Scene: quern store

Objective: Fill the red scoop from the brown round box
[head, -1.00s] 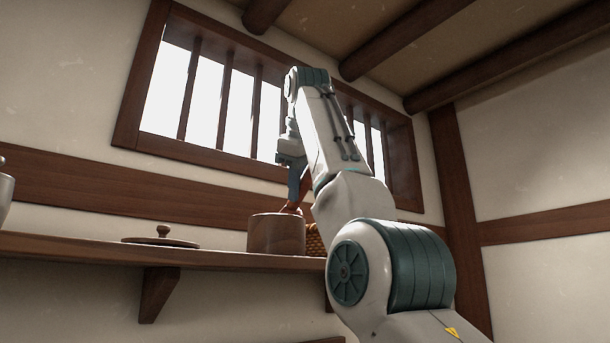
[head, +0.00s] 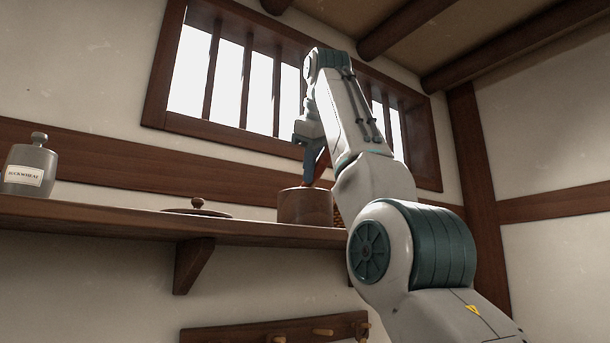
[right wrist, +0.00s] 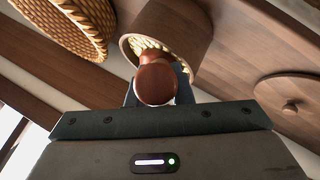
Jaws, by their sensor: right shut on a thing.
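The brown round box (head: 305,207) stands open on the wall shelf. In the right wrist view its wall (right wrist: 180,22) and open mouth show, with pale, grainy contents (right wrist: 138,44) inside. My right gripper (head: 311,172) is just above the box, pointing down, shut on the red scoop (head: 322,165). In the right wrist view the scoop's round handle end (right wrist: 157,84) faces the camera and its far part reaches into the box's mouth. The scoop's bowl is hidden, so I cannot tell how full it is. My left gripper is not in view.
A flat lid with a knob (head: 197,208) lies on the shelf (head: 110,217) left of the box. A grey jar labelled buckwheat (head: 31,167) stands farther left. A woven basket (right wrist: 72,22) is close beside the box. A barred window (head: 245,85) is behind; a peg rail (head: 265,331) hangs below.

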